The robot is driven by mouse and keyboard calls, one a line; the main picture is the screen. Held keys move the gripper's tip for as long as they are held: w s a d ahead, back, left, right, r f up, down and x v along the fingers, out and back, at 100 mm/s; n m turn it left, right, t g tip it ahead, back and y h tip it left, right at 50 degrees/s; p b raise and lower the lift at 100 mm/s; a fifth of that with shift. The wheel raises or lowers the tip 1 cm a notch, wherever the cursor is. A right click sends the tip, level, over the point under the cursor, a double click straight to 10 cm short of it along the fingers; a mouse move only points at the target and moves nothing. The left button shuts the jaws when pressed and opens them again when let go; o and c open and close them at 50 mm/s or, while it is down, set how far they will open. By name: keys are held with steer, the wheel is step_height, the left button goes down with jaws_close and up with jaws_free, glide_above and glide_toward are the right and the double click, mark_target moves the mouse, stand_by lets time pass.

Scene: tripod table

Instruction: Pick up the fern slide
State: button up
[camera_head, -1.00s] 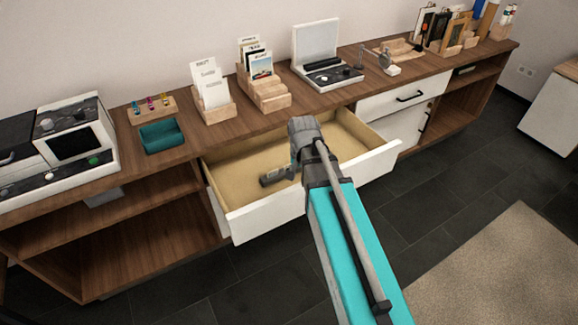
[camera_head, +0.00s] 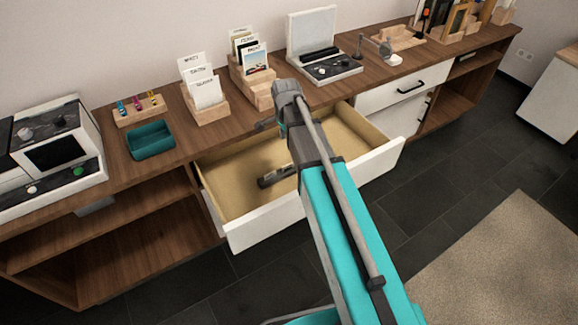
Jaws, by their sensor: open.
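No fern slide can be told apart in this view. Cards with printed labels stand in a wooden holder (camera_head: 207,112), and picture cards stand in a stepped wooden holder (camera_head: 257,96); their print is too small to read surely. Small coloured pieces sit in a wooden rack (camera_head: 139,110). My gripper (camera_head: 266,123) is open over the back edge of the open drawer, mostly hidden by my own wrist. It touches no card that I can see.
The pulled-out drawer (camera_head: 265,222) juts from the wooden counter (camera_head: 110,172). A teal tray (camera_head: 151,140) and a white machine (camera_head: 58,145) stand left. A white device with a raised lid (camera_head: 324,68) and a small lamp (camera_head: 386,51) stand right. Dark floor in front is clear.

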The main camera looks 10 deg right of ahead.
steer(key=shift+d, duration=0.1)
steer(key=b, duration=0.9)
glide_above(288, 169)
steer(key=f, duration=0.8)
steer(key=shift+w+f, duration=0.3)
steer(key=shift+s+f+b, duration=0.15)
steer(key=shift+f+b, duration=2.25)
steer(key=shift+f, duration=0.2)
jaws_close()
